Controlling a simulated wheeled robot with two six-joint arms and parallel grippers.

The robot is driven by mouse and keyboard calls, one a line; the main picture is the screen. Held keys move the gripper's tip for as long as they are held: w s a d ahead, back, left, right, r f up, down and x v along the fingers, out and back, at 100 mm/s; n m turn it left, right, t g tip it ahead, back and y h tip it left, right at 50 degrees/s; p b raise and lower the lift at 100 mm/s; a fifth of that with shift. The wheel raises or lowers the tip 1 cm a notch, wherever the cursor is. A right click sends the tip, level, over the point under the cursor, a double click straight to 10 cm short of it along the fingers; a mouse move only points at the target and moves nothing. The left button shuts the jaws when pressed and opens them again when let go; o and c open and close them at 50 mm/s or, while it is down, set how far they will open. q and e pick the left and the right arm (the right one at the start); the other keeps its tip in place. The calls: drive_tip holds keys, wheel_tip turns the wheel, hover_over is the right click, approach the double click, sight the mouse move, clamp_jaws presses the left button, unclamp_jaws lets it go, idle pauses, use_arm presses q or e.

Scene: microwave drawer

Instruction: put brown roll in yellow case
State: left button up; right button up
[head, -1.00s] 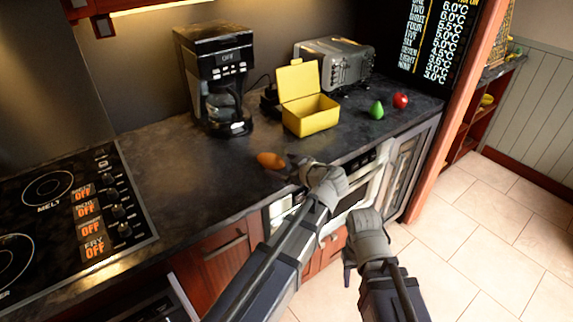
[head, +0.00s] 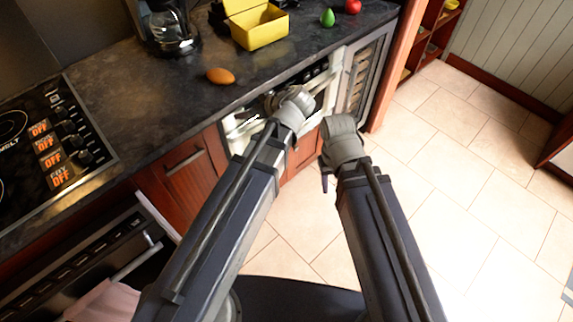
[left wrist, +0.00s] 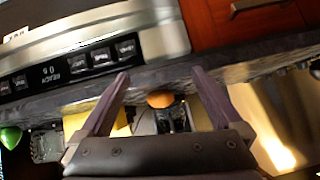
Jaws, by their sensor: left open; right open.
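The brown roll (head: 220,76) lies on the dark counter near its front edge; it also shows small between my left fingers in the left wrist view (left wrist: 160,99), beyond the fingertips. The yellow case (head: 258,35) stands further back on the counter, its lid raised at the back; the top of the lid is cut off by the frame. My left gripper (head: 270,101) is in front of the counter edge, right of the roll and apart from it. In the left wrist view its jaws (left wrist: 160,75) are open and empty. My right gripper (head: 326,178) hangs over the floor, away from the counter, open and empty.
A coffee maker (head: 168,28) stands left of the case. A green fruit (head: 327,18) and a red fruit (head: 353,6) are to its right. The stovetop (head: 45,140) is at far left. Cabinet and oven fronts lie below the counter edge. Counter around the roll is clear.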

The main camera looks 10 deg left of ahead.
use_arm(q)
drive_tip(key=s+d+f+m+g+h, duration=0.3)
drive_tip(key=s+d+m, duration=0.3)
drive_tip(key=s, duration=0.2)
drive_tip(key=s+d+f+m+g+h, duration=0.2)
drive_tip(key=s+d+f+m+h, duration=0.2)
drive_tip(key=s+d+m, duration=0.2)
drive_tip(key=s+d, duration=0.1)
drive_tip(key=s, duration=0.1)
drive_tip(key=shift+s+d+f+m+g, duration=0.25)
drive_tip(key=shift+s+f+m+g, duration=0.1)
drive_tip(key=shift+f+m+g, duration=0.05)
drive_tip(key=shift+r+p, duration=0.95)
